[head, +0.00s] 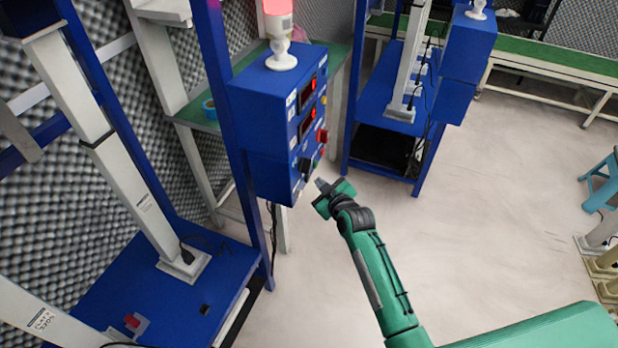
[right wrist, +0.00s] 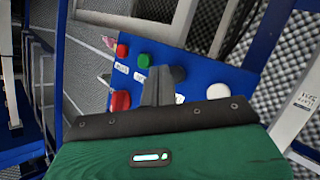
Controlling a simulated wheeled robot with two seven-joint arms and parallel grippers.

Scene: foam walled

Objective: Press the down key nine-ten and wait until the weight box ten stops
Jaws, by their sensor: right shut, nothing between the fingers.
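A blue control box (head: 272,125) hangs on a blue post in the head view, with two lit red displays and several buttons on its right face. My right gripper (head: 320,186) is shut and empty, just right of the box's lower part. In the right wrist view the shut fingers (right wrist: 162,85) point at the blue button panel (right wrist: 240,86). A red button (right wrist: 122,51), a green button (right wrist: 144,61), a larger red knob (right wrist: 120,101) and a white button (right wrist: 217,91) show around them. The fingers hide part of the panel; I cannot tell whether they touch a key. No weight box is clearly identifiable.
A lamp (head: 280,30) with a lit red top stands on the box. Blue frames with white columns (head: 125,180) stand at left, and a second blue stand (head: 400,110) stands behind. A blue stool (head: 603,180) is at far right. The middle floor is clear.

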